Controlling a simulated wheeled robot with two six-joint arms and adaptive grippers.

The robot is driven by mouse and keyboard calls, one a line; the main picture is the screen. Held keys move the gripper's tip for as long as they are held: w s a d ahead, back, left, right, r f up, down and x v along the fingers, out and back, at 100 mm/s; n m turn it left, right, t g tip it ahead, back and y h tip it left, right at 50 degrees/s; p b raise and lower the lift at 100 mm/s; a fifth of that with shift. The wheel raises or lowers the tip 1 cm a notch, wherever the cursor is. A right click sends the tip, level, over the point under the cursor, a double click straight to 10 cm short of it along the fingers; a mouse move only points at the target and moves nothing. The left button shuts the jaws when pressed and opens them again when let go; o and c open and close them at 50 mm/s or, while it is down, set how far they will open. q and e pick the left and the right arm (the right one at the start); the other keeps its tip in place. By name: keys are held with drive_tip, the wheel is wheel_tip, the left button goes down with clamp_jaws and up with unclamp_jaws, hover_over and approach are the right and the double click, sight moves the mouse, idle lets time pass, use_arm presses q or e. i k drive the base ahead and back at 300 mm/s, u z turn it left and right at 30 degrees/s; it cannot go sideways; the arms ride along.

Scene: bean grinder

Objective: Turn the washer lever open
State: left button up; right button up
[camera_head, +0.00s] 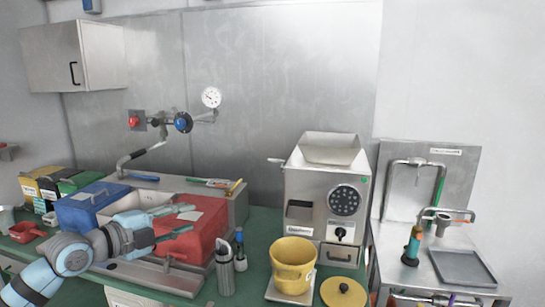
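No part is clearly marked as the washer lever. A bent metal arm with a dark end (138,155) stands above the sink unit at the back left. Wall valves with a red knob (133,121) and a blue knob (183,122) are above it. At the right, a steel station has a curved tap-like fitting (447,215) with a reddish end. My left gripper (186,219) is open, its two fingers apart, in front of and over the red box (192,240). It appears empty, and I cannot tell whether it touches the box. My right gripper is out of view.
A blue box (90,203) is left of the red one. A steel grinder (327,195) stands mid-counter, with a yellow pot (292,262) and a yellow lid (343,292) in front. A dark tray (461,268) lies at the right station. The space above the counter is fairly clear.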

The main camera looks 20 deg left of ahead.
sight(275, 160)
drive_tip(key=i, duration=1.35)
